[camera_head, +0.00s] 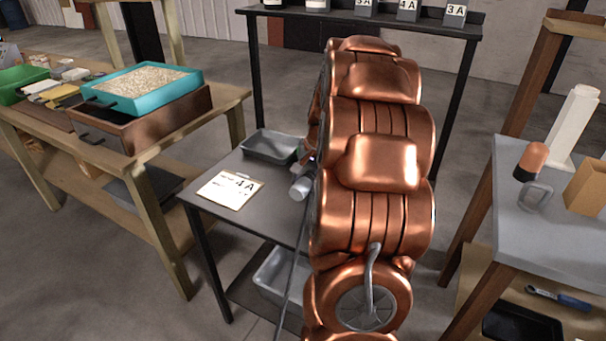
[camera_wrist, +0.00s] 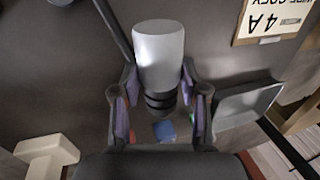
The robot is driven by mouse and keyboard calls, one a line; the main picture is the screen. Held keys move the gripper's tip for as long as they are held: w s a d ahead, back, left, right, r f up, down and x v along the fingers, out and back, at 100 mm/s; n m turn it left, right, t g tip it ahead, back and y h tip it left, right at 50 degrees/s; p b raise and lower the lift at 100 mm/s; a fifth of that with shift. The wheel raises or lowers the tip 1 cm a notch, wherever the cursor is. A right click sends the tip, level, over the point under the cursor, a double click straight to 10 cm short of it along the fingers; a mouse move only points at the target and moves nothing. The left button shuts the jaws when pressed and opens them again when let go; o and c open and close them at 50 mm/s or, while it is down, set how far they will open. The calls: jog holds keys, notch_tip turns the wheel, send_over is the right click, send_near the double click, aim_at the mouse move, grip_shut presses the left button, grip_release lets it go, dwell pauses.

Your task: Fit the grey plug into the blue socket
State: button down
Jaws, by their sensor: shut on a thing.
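The grey plug (camera_wrist: 160,55) is a pale cylinder with dark rings at its lower end in the wrist view. My gripper (camera_wrist: 158,88) is shut on it, one finger on each side. In the head view the plug (camera_head: 300,188) shows just left of my copper arm, over the dark middle table (camera_head: 262,182). A small blue patch (camera_wrist: 165,131) lies beyond the ringed end in the wrist view, between a red and a green patch. It may be the blue socket, but most of it is hidden. The socket cannot be made out in the head view.
A card marked 4A (camera_head: 230,189) and a grey tray (camera_head: 270,147) lie on the middle table. A dark cable (camera_wrist: 112,28) runs beside the plug. A teal tray of grains (camera_head: 145,88) stands left; a white block (camera_head: 574,125) stands right. My arm hides much of the table.

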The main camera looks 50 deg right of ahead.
jog(key=shift+w+d+f+p, duration=0.2)
jog(key=shift+w+d+p, duration=0.1)
jog(key=shift+w+d, duration=1.15)
jog(key=shift+w+d+f+p, duration=0.2)
jog(key=shift+w+d+p, duration=0.1)
jog(key=shift+w+d, duration=1.15)
jog(key=shift+s+p+x, duration=0.1)
jog(key=shift+p+x, duration=0.05)
jog(key=shift+x, duration=0.75)
jog(key=shift+s+p+x, duration=0.15)
jog(key=shift+x, duration=0.7)
jog(key=shift+a+f, duration=0.15)
jog(key=c, duration=0.6)
grip_release()
jog(key=b+v, duration=0.1)
jog(key=v, duration=1.1)
jog(key=shift+b, duration=0.3)
